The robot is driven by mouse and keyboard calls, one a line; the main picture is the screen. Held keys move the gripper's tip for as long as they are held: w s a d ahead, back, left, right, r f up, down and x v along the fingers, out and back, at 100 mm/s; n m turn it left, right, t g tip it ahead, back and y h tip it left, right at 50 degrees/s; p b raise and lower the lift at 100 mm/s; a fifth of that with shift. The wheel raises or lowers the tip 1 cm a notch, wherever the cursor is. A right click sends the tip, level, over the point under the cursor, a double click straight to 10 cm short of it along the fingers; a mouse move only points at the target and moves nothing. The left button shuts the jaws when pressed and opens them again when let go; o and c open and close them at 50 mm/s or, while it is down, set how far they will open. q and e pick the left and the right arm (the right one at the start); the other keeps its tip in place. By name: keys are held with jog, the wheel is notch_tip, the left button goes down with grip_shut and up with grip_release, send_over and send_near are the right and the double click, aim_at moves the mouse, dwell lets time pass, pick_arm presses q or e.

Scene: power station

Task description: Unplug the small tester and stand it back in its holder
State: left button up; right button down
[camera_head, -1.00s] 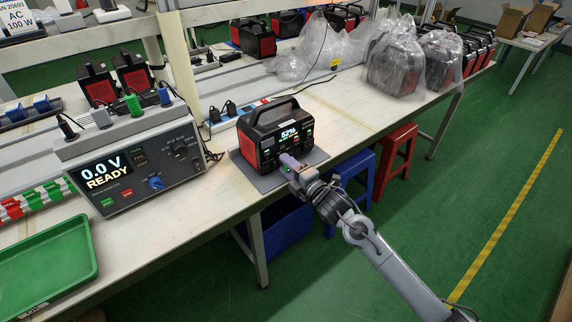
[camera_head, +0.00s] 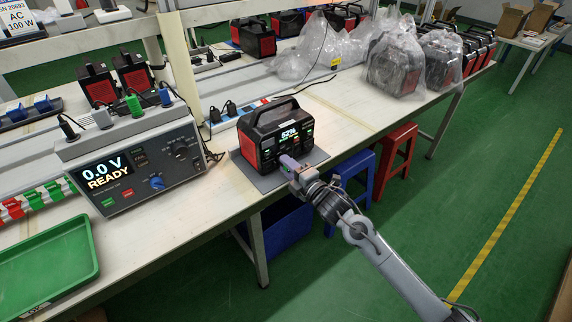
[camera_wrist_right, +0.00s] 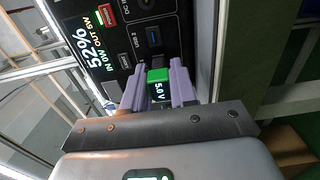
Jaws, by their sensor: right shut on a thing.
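The small tester (camera_wrist_right: 157,88) is a narrow body with a green end and a lit reading of about 5 V. It sits at the front face of the power station (camera_wrist_right: 125,35), by its USB ports. My right gripper (camera_wrist_right: 158,92) is shut on it, a purple finger on each side. In the head view the power station (camera_head: 275,138) stands on a grey mat, its display reading 52%. My right gripper (camera_head: 290,166) is at its lower front, where the tester is mostly hidden. I cannot make out which piece is the tester's holder. My left gripper is not in view.
A bench meter (camera_head: 133,172) reading 0.0 V READY stands to the left, with several coloured plugs along its top. A green tray (camera_head: 92,268) lies at the front left. A power strip (camera_head: 240,108) is behind the station. Blue and red stools stand below the bench edge.

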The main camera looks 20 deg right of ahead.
jog(key=shift+s+d, duration=0.1)
jog(key=shift+s, duration=0.1)
dwell(0.3)
jog(key=shift+s+d+p, duration=0.1)
jog(key=shift+s+p, duration=0.15)
jog(key=shift+p, duration=0.2)
jog(key=p+v, duration=0.2)
jog(key=v, duration=0.1)
jog(key=shift+s, duration=0.1)
dwell(0.6)
